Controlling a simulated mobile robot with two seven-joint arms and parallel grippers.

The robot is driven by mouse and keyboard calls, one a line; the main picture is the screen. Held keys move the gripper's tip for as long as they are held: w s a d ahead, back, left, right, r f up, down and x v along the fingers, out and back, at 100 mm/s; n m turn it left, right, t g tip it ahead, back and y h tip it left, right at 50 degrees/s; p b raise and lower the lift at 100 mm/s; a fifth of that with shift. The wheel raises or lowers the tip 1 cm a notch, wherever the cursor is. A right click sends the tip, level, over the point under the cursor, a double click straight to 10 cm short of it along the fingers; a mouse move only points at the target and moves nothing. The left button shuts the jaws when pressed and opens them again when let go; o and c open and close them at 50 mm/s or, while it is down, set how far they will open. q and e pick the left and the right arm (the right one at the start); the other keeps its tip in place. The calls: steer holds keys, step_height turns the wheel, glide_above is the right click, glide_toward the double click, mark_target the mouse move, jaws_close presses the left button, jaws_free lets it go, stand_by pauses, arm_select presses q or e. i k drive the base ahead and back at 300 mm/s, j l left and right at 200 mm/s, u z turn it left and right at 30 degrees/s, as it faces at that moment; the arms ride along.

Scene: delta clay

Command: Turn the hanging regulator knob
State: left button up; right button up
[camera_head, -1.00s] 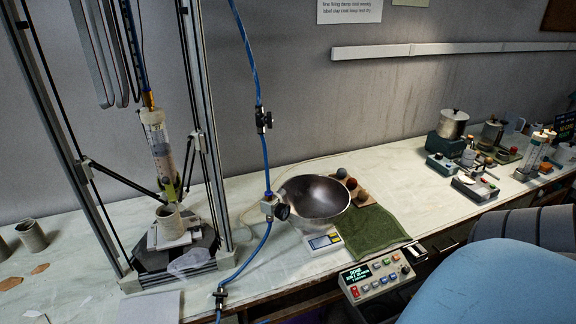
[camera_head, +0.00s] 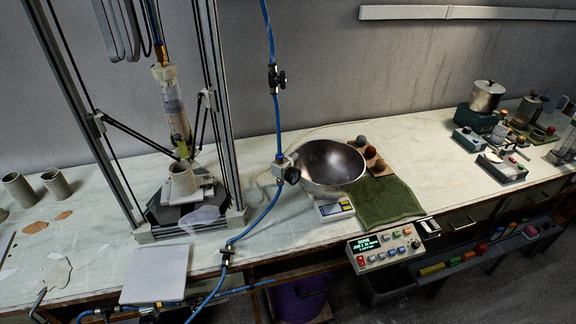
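A blue air hose hangs down in front of the bench, left of the picture's middle. The regulator (camera_head: 281,167) hangs on this hose as a small pale metal block, with a round black knob (camera_head: 292,175) on its right side. The knob overlaps the left rim of a metal bowl in the picture. A black valve (camera_head: 277,79) sits higher on the same hose, and another black fitting (camera_head: 227,254) sits lower near the bench's front edge. Neither of my grippers shows in the head view.
A clay printer frame (camera_head: 226,120) stands at the left around a clay cylinder (camera_head: 183,179). The metal bowl (camera_head: 331,160) rests on a scale behind the hose. A green towel (camera_head: 388,200) and a control box (camera_head: 385,247) are to the right. Space in front of the knob looks clear.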

mark_target(294, 156)
steer(key=l+u, duration=0.2)
steer(key=u, duration=0.2)
steer(key=l+u, duration=0.25)
steer(key=u, duration=0.2)
steer(key=l+u, duration=0.2)
steer(key=u, duration=0.2)
steer(key=k+l+u, duration=0.15)
steer(key=l, duration=0.2)
steer(key=k+l+u, duration=0.2)
steer(key=l, duration=0.15)
steer(key=l+u, duration=0.15)
steer(key=l, duration=0.2)
steer(key=k+l+u, duration=0.1)
steer(key=k+l, duration=0.2)
steer(key=l, duration=0.2)
steer(key=k+l+u, duration=0.1)
steer(key=k+l, duration=0.2)
steer(key=l, duration=0.15)
steer(key=k+l, duration=0.25)
steer(key=l, duration=0.15)
steer(key=k+l, duration=0.25)
steer(key=l, duration=0.15)
steer(key=k+l, duration=0.2)
steer(key=l, duration=0.2)
